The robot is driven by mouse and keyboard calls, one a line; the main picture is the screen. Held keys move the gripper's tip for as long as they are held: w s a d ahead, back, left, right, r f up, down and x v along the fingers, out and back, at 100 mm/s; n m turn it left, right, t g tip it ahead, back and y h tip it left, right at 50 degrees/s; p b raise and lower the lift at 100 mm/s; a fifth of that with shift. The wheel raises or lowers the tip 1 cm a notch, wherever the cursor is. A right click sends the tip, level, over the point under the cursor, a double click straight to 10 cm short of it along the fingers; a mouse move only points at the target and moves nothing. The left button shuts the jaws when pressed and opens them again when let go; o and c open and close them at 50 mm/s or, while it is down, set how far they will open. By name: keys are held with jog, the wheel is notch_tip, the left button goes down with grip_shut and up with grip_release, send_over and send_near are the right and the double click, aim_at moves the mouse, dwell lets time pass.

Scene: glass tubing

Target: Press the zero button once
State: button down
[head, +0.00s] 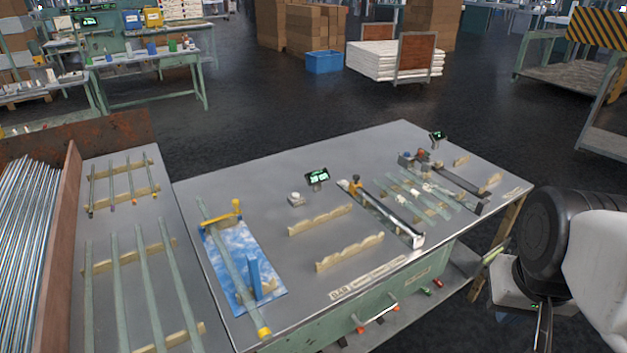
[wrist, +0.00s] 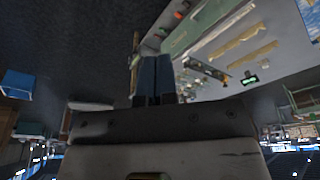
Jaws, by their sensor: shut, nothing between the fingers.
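A small box with a pale round button (head: 296,199) sits on the grey worktable (head: 260,180). A second display (head: 437,135) stands at the far right of the table, near a red knob (head: 421,154). In the wrist view one display shows (wrist: 249,80). My gripper (wrist: 156,62) is shut and empty, its two dark blue fingers together. It is clear of the button.
Wooden notched rests (head: 320,219), a rail with a metal end (head: 418,241) and several glass tubes lie on the table. A blue pad (head: 240,262) with a tube is at the left. A rack of rods (head: 25,250) stands further left.

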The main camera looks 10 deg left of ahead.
jog(key=w+a+r+n+h, duration=0.1)
jog(key=w+a+r+n, duration=0.1)
jog(key=w, duration=0.7)
jog(key=w+a+r+n+h, duration=0.1)
jog(key=w+a+r+n, duration=0.15)
jog(key=w, duration=0.55)
jog(key=w+a+f+n+h, duration=0.1)
jog(key=w+a+f+n, duration=0.15)
jog(key=w+a, duration=0.55)
jog(key=w+a+f+n+h, duration=0.1)
jog(key=w+a+n, duration=0.2)
jog(key=w, duration=0.8)
jog(key=n+t+h, duration=0.2)
jog(key=n+t, duration=0.3)
jog(key=n, duration=0.4)
send_over(296, 195)
notch_tip(296, 195, down, 18)
jog(key=shift+r, duration=0.1)
jog(key=shift+f, duration=4.4)
